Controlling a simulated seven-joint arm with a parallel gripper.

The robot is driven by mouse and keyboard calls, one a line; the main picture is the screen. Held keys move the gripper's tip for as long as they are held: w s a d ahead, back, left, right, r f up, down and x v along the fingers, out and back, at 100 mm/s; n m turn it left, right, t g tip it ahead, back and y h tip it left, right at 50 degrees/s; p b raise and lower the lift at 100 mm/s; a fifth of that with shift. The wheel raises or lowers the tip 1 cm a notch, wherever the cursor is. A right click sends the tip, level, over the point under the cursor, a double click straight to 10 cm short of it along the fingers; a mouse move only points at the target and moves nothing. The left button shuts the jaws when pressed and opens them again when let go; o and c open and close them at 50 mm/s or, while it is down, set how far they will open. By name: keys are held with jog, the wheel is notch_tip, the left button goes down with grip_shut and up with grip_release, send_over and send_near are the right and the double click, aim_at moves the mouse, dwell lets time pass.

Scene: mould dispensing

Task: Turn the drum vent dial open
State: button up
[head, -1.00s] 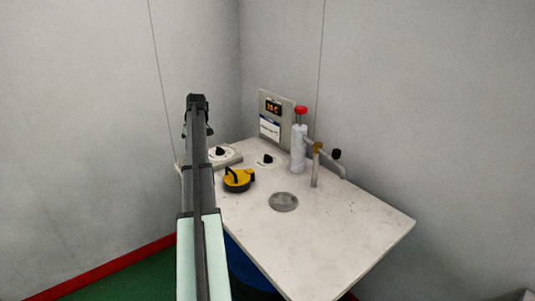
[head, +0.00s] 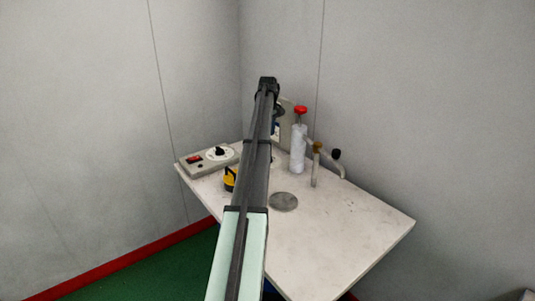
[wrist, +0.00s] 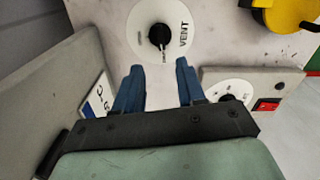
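The vent dial is a white disc (wrist: 180,48) with a black knob (wrist: 158,36) at its centre and the word VENT beside it. It is at the upper middle of the wrist view. My gripper (wrist: 158,68) has two blue fingers spread apart, with nothing between them. In the wrist picture the fingertips are just below the knob, apart from it; the height gap cannot be told. In the head view my arm hides most of the dial and the gripper's fingers.
A grey box with another white dial (head: 220,153) and a red switch (head: 194,159) stands at the table's left corner. A yellow and black object (head: 229,180) is partly behind my arm. A red-topped cylinder (head: 298,150) and pipe stand right. The table's front right (head: 340,235) is clear.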

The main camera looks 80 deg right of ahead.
notch_tip(320, 180, down, 11)
jog(key=shift+r, duration=0.1)
dwell(0.3)
jog(key=shift+c, duration=0.4)
grip_shut()
